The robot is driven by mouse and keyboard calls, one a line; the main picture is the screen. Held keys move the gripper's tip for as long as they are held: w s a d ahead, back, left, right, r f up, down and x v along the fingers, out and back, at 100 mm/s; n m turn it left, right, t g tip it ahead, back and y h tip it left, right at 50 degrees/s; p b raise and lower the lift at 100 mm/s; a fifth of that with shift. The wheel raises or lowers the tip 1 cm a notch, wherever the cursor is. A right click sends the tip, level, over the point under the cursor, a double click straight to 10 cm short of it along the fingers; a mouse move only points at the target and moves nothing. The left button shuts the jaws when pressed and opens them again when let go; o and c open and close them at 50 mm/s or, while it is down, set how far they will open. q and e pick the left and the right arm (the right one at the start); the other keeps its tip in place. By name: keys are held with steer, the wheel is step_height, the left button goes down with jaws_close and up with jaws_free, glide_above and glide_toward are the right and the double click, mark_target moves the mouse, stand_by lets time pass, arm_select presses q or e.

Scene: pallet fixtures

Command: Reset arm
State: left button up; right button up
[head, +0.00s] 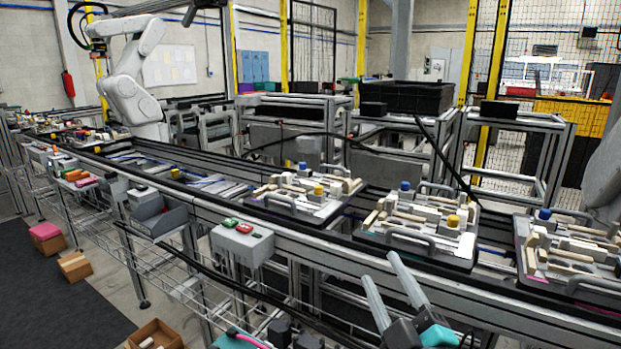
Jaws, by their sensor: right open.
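My right gripper (380,266) rises from the bottom of the head view, right of centre. Its two grey fingers are apart, with nothing between them. In the picture it lies over the near rail of the conveyor, below the middle pallet fixture (388,240). A left pallet fixture (318,211) and a right pallet fixture (527,226) sit on the same conveyor, each carrying pale blocks, handles and a blue knob. My left gripper does not show.
The conveyor (215,207) runs from far left to near right. A button box (240,243) with green and red buttons is on its near side. A cardboard box (155,336) stands on the floor. A white robot arm (135,80) stands far left, and a black crate (405,97) sits behind.

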steer(key=s+d+f+m+g+h, duration=0.3)
steer(key=s+f+m+g, duration=0.1)
steer(key=f, duration=0.5)
steer(key=s+d+f+m+g+h, duration=0.2)
steer(key=s+d+f+m+g, duration=0.15)
steer(key=f, duration=0.55)
steer(key=s+a+f+m+g+y, duration=0.15)
steer(key=s+f+g, duration=0.25)
steer(key=s, duration=0.4)
steer(key=s+f+m+g+h, duration=0.1)
steer(key=s+f+m+g, duration=0.1)
steer(key=s+f+g, duration=0.45)
step_height(320, 180, down, 20)
steer(key=s+d+t, duration=0.1)
steer(key=s+d, duration=0.1)
steer(key=s+d+f, duration=0.5)
steer(key=s+f, duration=0.6)
steer(key=f, duration=0.2)
steer(key=shift+s+n, duration=0.2)
steer(key=shift+n, duration=0.1)
steer(key=shift+s, duration=0.1)
